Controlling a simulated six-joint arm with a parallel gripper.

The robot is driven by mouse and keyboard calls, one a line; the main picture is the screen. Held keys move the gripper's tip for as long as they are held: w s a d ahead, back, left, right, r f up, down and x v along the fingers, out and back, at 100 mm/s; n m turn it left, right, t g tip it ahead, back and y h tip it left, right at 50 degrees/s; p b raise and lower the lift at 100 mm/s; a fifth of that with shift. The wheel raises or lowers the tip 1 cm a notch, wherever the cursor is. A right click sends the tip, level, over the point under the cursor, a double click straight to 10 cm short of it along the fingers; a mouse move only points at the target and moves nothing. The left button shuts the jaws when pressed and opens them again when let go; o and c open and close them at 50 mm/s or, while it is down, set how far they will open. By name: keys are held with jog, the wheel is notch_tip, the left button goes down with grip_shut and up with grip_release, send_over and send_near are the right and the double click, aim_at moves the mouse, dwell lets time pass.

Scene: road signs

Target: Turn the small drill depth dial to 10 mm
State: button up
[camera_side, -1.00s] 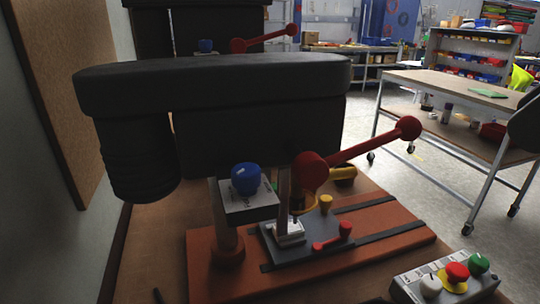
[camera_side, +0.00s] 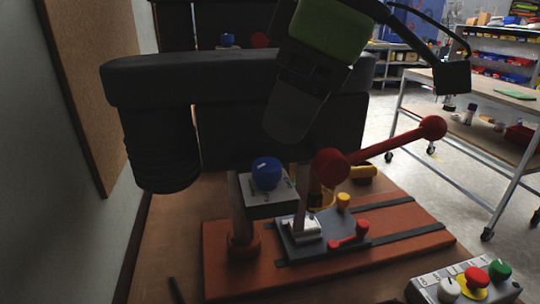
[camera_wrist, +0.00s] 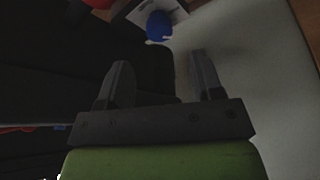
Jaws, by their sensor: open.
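The small depth dial is a blue knob (camera_side: 266,173) with a pale pointer mark. It sits on a grey block with scale marks (camera_side: 270,205) on the drill press (camera_side: 230,80). In the wrist view the blue knob (camera_wrist: 159,26) is at the top, beyond the fingertips. My gripper (camera_wrist: 162,72) is open and empty, with its two dark fingers apart. In the side view my green and black gripper (camera_side: 285,130) hangs in front of the drill head, above and apart from the knob. Its fingertips are hard to make out there.
A red lever with ball ends (camera_side: 385,146) sticks out to the right of the dial. A clamp with a red handle (camera_side: 350,236) stands on the orange base (camera_side: 400,222). A button box (camera_side: 465,285) is at the lower right. A trolley (camera_side: 485,110) stands behind.

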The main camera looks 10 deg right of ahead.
aim_at(268, 163)
jog(key=x, duration=0.7)
jog(key=c, duration=0.9)
